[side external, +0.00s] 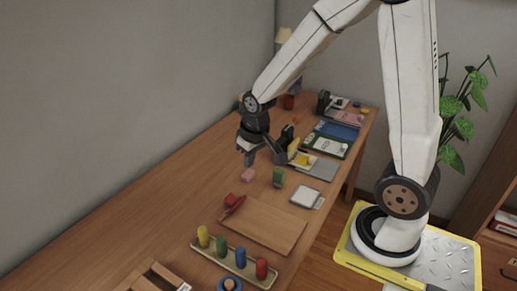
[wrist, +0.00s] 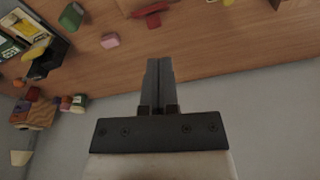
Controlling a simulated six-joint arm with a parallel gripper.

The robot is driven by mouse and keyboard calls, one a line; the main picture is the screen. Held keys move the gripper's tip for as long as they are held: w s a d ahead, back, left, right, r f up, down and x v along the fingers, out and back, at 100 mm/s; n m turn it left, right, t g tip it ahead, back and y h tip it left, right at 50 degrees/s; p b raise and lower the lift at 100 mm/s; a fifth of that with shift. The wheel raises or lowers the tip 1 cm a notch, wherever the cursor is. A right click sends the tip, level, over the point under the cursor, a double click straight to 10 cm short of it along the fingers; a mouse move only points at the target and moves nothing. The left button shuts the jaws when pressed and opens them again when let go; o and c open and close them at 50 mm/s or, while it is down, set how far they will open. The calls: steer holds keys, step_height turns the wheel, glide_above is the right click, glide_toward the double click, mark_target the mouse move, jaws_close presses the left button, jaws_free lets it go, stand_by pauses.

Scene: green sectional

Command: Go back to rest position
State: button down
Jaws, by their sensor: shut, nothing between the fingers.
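My gripper (side external: 249,157) hangs over the wooden table (side external: 150,205), pointing down, above and near a small pink block (side external: 248,175). In the wrist view the two fingers of my gripper (wrist: 159,62) are together with nothing between them. The pink block (wrist: 110,41) lies apart from the fingers, up and to the left in that view. My arm reaches across from the base at the right and is bent at the elbow.
A green block (side external: 278,177), a red block (side external: 231,199), a wooden board (side external: 262,228) and a tray with coloured pegs (side external: 234,264) stand on the table. Books and boxes (side external: 325,145) crowd the far end. A wall (side external: 110,90) runs along the left. A plant (side external: 462,110) stands behind my arm.

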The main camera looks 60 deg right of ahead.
steer(key=s+a+n, duration=0.2)
steer(key=s+a, duration=0.3)
steer(key=s, duration=0.2)
steer(key=shift+a+f, duration=0.25)
